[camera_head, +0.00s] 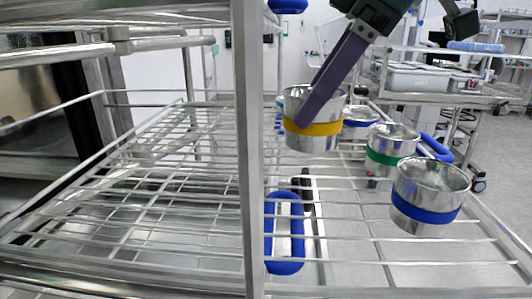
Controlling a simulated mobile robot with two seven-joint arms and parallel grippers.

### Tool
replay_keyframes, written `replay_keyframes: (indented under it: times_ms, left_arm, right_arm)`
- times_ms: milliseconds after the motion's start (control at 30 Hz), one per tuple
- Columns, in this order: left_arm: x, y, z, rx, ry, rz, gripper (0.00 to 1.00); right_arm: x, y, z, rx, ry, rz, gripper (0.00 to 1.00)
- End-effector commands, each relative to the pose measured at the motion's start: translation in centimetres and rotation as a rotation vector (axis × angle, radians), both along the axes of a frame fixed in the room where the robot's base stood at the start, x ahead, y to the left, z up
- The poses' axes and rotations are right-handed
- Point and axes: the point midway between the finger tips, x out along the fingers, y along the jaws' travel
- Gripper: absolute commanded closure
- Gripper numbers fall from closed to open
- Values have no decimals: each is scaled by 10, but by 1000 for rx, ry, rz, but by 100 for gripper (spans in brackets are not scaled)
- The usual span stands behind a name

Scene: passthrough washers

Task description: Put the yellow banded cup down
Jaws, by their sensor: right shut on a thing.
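The yellow banded cup (312,143) is a silver metal cup with a yellow band, upright just right of the rack post. My right gripper (304,118) reaches down from the upper right, with a purple finger across the cup's rim and front. It is shut on this cup. The cup's base is level with or just above the wire rack (160,195); I cannot tell if it touches. My left gripper is not in view.
A green banded cup (392,145) and a blue banded cup (428,198) are to the right. A blue-edged item (284,262) shows at the lower middle. An upright metal post (248,150) stands in front. The rack's left part is clear.

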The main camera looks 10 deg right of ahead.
Motion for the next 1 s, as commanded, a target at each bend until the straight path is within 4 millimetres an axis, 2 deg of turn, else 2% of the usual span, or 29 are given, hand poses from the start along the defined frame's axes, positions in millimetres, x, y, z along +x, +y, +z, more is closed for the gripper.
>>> replay_keyframes:
  times_ms: [100, 433, 833, 867, 967, 1000]
  left_arm:
    - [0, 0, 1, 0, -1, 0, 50]
    - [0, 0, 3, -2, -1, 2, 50]
    - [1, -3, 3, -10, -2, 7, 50]
    - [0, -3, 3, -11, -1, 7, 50]
    - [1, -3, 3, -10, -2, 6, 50]
    - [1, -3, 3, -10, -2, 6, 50]
  right_arm:
    - [-1, -1, -20, 0, 2, -3, 82]
    - [-1, -1, -61, -2, 1, -3, 82]
    - [0, 0, -67, -1, 0, -3, 82]
    - [0, -1, -66, -1, 0, -3, 11]
    - [0, -1, -66, -1, 0, -3, 0]
    - [0, -1, -66, -1, 0, -3, 0]
